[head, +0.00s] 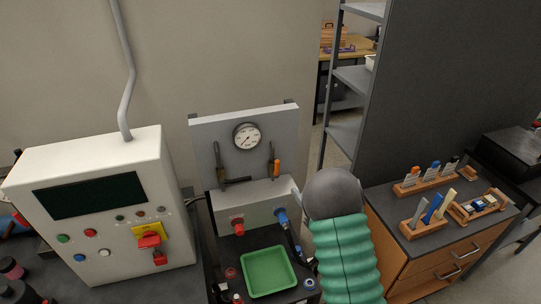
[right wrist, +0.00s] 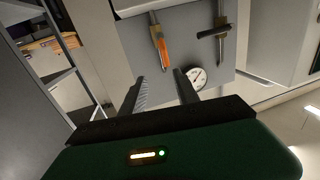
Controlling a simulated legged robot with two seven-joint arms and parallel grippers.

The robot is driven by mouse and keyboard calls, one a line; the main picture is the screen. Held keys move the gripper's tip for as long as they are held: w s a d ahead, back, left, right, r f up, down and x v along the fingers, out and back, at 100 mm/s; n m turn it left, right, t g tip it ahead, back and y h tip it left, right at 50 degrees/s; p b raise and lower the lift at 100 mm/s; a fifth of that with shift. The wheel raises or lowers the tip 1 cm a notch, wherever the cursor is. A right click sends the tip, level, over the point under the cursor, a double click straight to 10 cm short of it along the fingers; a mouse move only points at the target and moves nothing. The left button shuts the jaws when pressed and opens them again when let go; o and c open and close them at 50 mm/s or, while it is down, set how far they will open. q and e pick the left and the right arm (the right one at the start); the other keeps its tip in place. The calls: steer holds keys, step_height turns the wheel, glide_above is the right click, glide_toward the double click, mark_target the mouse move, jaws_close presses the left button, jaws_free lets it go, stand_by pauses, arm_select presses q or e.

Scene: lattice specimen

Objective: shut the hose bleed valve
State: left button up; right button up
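Two lever valves are on the grey back panel (head: 190,140) under a round gauge (head: 247,136). The right valve has an orange handle (head: 277,168) lying along its upright pipe. The left valve has a dark handle (head: 238,181) lying across its pipe. I cannot tell from markings which is the hose bleed valve. In the right wrist view the orange handle (right wrist: 163,52) is beyond my right gripper (right wrist: 159,76), whose fingers are apart with nothing between them. In the head view my right arm hides most of that gripper. My left gripper is not in view.
Red (head: 237,223) and blue (head: 281,215) couplings sit below the panel, with a green tray (head: 268,272) in front. A white control box (head: 100,215) stands left. A wooden cabinet (head: 440,265) with tool racks stands right. A grey shelf (head: 350,78) is behind.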

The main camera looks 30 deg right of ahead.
steer(key=p, duration=0.2)
glide_toward(277, 167)
steer(key=d, duration=0.2)
steer(key=w+p, duration=0.1)
steer(key=w, duration=0.2)
steer(key=w+a, duration=0.1)
steer(key=w, duration=0.3)
steer(key=w+p, duration=0.1)
steer(key=w, duration=0.2)
steer(key=shift+w+a+r+p, duration=0.1)
steer(key=shift+w+a+p, duration=0.15)
steer(key=shift+w+p, duration=0.1)
steer(key=shift+w+d+f, duration=0.1)
steer(key=shift+d+f, duration=0.2)
steer(key=shift+d, duration=0.4)
steer(key=shift+c, duration=2.3)
steer(key=shift+a+r, duration=0.1)
steer(key=shift+a, duration=0.25)
steer(key=shift+c, duration=1.1)
steer(key=shift+w+a, duration=0.15)
steer(key=shift+a, duration=0.2)
jaws_close()
steer(key=shift+d, duration=0.3)
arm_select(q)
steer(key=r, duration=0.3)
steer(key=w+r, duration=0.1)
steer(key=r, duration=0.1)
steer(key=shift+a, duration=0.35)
